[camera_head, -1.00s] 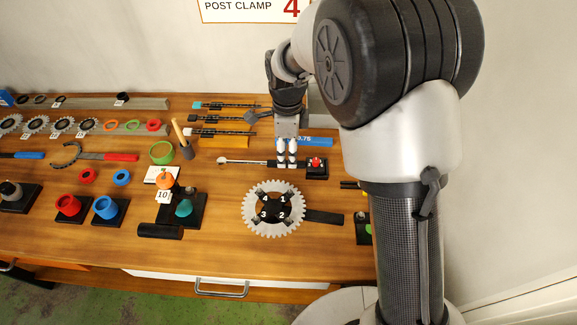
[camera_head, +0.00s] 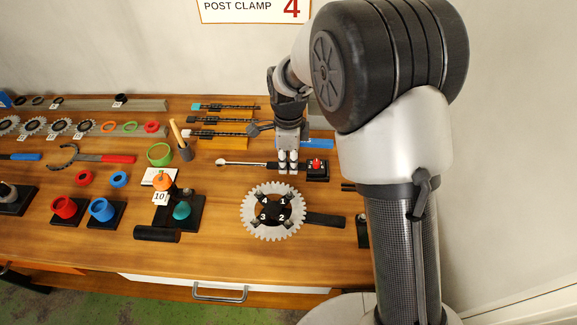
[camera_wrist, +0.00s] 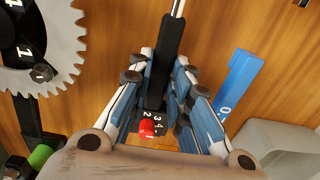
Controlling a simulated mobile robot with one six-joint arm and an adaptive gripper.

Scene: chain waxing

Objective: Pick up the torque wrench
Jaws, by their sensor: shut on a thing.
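The torque wrench has a silver shaft (camera_head: 250,164) with a round head at its left end, and lies level along the wooden bench. Its black handle (camera_wrist: 168,50) runs between my fingers in the wrist view. My gripper (camera_head: 288,167) points down over the handle and is shut on it; its fingers also show in the wrist view (camera_wrist: 163,75). A black block with a red knob and white numbers (camera_head: 317,170) sits at the handle's right end, and also shows in the wrist view (camera_wrist: 147,128). I cannot tell whether it is joined to the wrench.
A large grey chainring (camera_head: 249,222) lies on the bench in front of the wrench. Black tools on yellow holders (camera_head: 205,145) lie behind. A blue labelled strip (camera_wrist: 240,82) is close beside my fingers. A green ring (camera_head: 160,154) and a cup with a brush (camera_head: 185,152) stand left.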

